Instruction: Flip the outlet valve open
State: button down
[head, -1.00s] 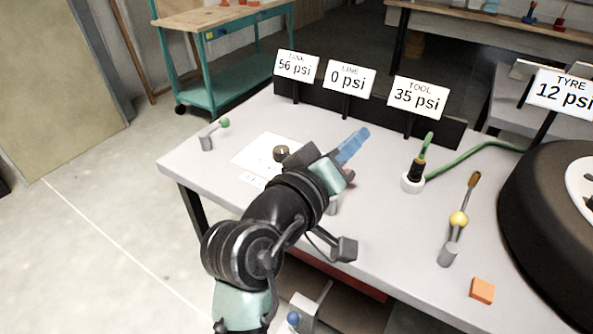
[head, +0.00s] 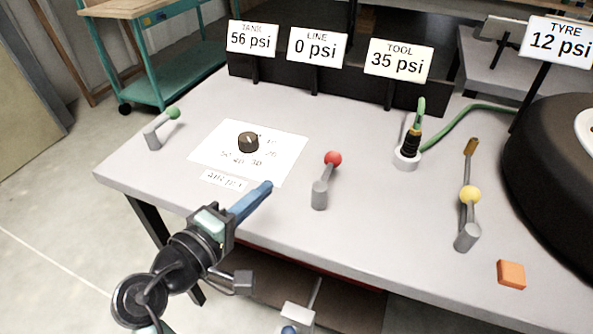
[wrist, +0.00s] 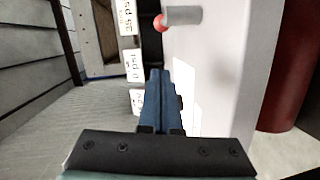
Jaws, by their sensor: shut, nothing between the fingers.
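Three lever valves stand on the grey bench, and I see no label saying which is the outlet. The green-knobbed lever (head: 155,132) is at the left. The red-knobbed lever (head: 320,192) is in the middle, its knob leaning up and slightly right; it also shows at the top of the wrist view (wrist: 183,15). The yellow-knobbed lever (head: 467,235) is at the right. My gripper (head: 266,186) is shut and empty, its blue fingers over the bench's front edge, left of the red lever and apart from it. The shut fingers also fill the middle of the wrist view (wrist: 158,75).
A black dial (head: 249,142) sits on a white scale sheet. Signs read tank 56 (head: 252,38), line 0 (head: 317,46), tool 35 (head: 398,60) and tyre 12 psi (head: 560,42). A green hose fitting (head: 407,158), an orange block (head: 511,274) and a tyre (head: 555,180) occupy the right.

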aim_at(326, 177)
jog(key=b+x, duration=0.1)
jog(key=x, duration=0.8)
jog(key=shift+w+d+f+b, duration=0.1)
jog(key=shift+w+d+b, duration=0.05)
jog(key=shift+w+b, duration=0.15)
jog(key=shift+w+d+f, duration=0.15)
jog(key=shift+w+d, duration=0.05)
jog(key=shift+d, duration=0.45)
jog(key=shift+w+d+f, duration=0.1)
jog(key=shift+w+d, duration=0.1)
jog(key=shift+d, duration=0.4)
jog(key=shift+w+d+f, duration=0.15)
jog(key=shift+w+d, duration=0.05)
jog(key=shift+d, duration=0.45)
jog(key=shift+m+b, duration=0.3)
jog(key=shift+b, duration=0.05)
